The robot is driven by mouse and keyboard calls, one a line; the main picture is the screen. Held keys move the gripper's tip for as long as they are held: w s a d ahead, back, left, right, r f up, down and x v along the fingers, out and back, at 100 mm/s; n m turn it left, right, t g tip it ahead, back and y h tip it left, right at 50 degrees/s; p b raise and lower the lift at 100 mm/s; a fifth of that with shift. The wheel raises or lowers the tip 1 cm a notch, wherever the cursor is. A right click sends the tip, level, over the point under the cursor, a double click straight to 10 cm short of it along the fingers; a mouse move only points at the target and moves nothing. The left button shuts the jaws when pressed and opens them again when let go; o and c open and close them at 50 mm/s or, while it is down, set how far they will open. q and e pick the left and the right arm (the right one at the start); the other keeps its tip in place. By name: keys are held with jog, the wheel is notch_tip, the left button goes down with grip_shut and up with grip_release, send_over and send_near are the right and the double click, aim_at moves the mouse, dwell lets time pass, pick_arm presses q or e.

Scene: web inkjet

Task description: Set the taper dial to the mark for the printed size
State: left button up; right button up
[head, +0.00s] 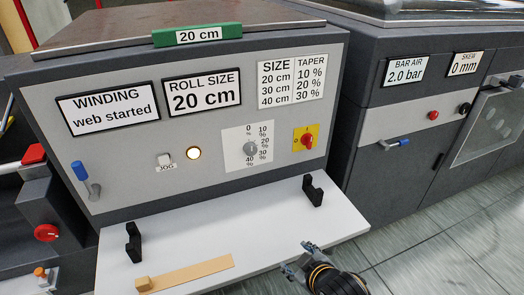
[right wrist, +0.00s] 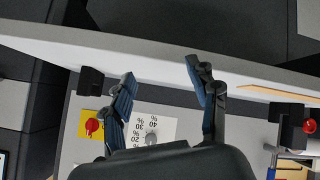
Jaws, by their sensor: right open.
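The taper dial (head: 250,149) is a small grey knob on a white plate (head: 237,159) marked from 0 to 40 %. Which mark its pointer faces is too small to tell. The roll size label (head: 203,92) reads 20 cm. The size and taper chart (head: 292,81) pairs 20 cm with 10 %, 30 cm with 20 % and 40 cm with 30 %. My right gripper (head: 290,258) is open and empty, low in front of the panel and apart from the dial. In the right wrist view the dial (right wrist: 151,138) shows between the open fingers (right wrist: 160,72). My left gripper is out of view.
A red switch on a yellow plate (head: 307,139) sits right of the dial. A lit round button (head: 194,153) and a jog button (head: 165,158) sit left of it. Below, a white shelf (head: 200,240) carries two black brackets (head: 313,190) and a tan strip (head: 190,274).

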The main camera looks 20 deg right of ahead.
jog(key=w+r+n+t+y, duration=0.1)
jog(key=w+r+n+t, duration=0.35)
jog(key=w+r, duration=0.45)
jog(key=n+t+y, duration=0.2)
jog(key=n+t, duration=0.1)
jog(key=t, duration=0.1)
send_near(253, 151)
jog(key=shift+g, duration=0.25)
jog(key=w, duration=0.3)
jog(key=w+a, duration=0.1)
jog(key=w, duration=0.4)
jog(key=shift+w+a+r+p, duration=0.15)
jog(key=shift+w+a+p, duration=0.1)
jog(key=shift+w+p, duration=0.15)
jog(key=c, duration=1.2)
